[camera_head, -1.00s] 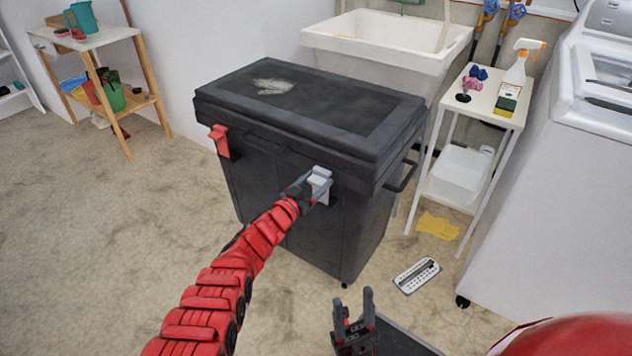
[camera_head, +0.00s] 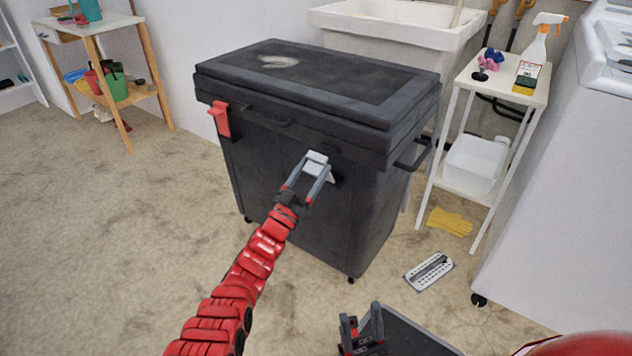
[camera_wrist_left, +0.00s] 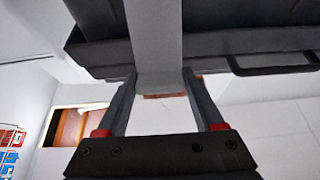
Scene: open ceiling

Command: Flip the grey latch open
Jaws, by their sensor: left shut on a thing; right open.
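The grey latch (camera_head: 316,158) is on the upper front of a black lidded chest (camera_head: 270,180), right of a red latch (camera_head: 219,119). It looks tilted outward from the front. My left gripper (camera_head: 312,176) reaches up from below and is shut on the grey latch, one finger on each side. In the left wrist view the latch (camera_wrist_left: 155,40) is a broad pale-grey strip between the two fingers (camera_wrist_left: 157,84). The chest lid is down. My right gripper (camera_head: 361,315) is open and empty at the bottom of the head view, away from the chest.
A white sink (camera_head: 400,25) stands behind the chest. A white side table (camera_head: 500,85) with a spray bottle (camera_head: 533,55) is at the right, beside a white machine (camera_head: 570,170). A yellow cloth (camera_head: 450,222) and a grey slotted object (camera_head: 429,272) lie on the floor. Floor at the left is clear.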

